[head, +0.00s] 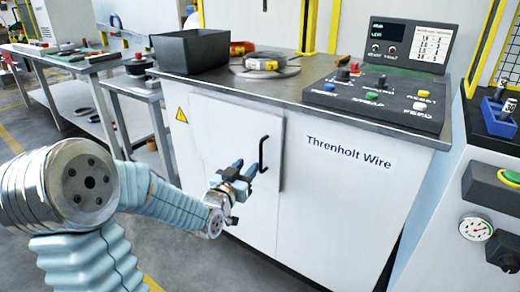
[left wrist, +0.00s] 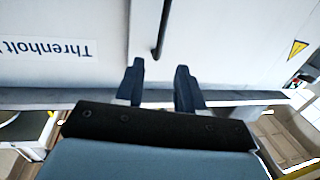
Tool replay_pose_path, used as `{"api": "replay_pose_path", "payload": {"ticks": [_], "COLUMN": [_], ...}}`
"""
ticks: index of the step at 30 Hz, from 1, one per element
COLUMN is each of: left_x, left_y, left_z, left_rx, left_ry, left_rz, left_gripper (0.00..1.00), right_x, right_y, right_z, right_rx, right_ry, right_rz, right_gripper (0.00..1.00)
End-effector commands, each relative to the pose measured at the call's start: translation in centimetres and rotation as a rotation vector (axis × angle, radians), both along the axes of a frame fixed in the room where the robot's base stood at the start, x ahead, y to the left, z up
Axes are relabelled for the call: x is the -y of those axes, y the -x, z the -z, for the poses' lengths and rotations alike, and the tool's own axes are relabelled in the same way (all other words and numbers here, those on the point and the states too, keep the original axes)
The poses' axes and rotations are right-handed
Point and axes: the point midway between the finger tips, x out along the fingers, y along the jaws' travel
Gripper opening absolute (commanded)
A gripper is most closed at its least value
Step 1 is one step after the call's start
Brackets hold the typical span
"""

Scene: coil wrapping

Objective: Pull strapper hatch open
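The strapper hatch (head: 225,130) is a white door panel on the front of the white cabinet. It looks closed. Its black bar handle (head: 262,155) runs upright near the hatch's right edge. My left gripper (head: 245,169) is just left of and below the handle's middle, with its two dark blue fingers apart and nothing seen between them. In the left wrist view the handle (left wrist: 160,32) lies beyond the open fingertips (left wrist: 160,72), roughly in line with the gap. Whether they touch cannot be told. My right gripper is not in view.
The cabinet top (head: 290,90) carries a black bin (head: 192,50), a coil (head: 265,63) and a control panel (head: 380,95) with coloured buttons. A grey bench (head: 70,62) stands at left. A machine with a gauge (head: 475,229) stands at right.

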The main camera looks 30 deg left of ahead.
Motion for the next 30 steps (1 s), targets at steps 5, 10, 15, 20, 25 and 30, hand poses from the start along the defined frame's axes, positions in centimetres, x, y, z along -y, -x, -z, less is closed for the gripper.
{"api": "replay_pose_path", "payload": {"ticks": [5, 10, 15, 20, 25, 30], "left_x": [-0.4, -0.8, -0.9, -0.9, -0.9, -0.9], "left_y": [-4.3, -7.0, -8.2, -8.4, -8.3, -8.3], "left_z": [0.2, 0.2, 0.2, 0.2, 0.2, 0.2], "left_rx": [-0.003, -0.002, -0.002, -0.002, -0.002, -0.002], "left_ry": [-0.004, -0.002, -0.001, 0.000, 0.000, 0.000], "left_rz": [0.003, 0.001, 0.001, 0.001, 0.001, 0.001], "left_gripper": [0.38, 0.38, 0.38, 0.38, 0.30, 0.04], "right_x": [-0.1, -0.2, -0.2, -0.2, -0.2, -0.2], "right_y": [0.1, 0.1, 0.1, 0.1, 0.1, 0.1], "right_z": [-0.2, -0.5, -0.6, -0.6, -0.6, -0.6], "right_rx": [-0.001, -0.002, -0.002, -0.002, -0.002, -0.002], "right_ry": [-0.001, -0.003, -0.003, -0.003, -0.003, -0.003], "right_rz": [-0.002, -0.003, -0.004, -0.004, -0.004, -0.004], "right_gripper": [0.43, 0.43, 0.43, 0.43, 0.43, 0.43]}}
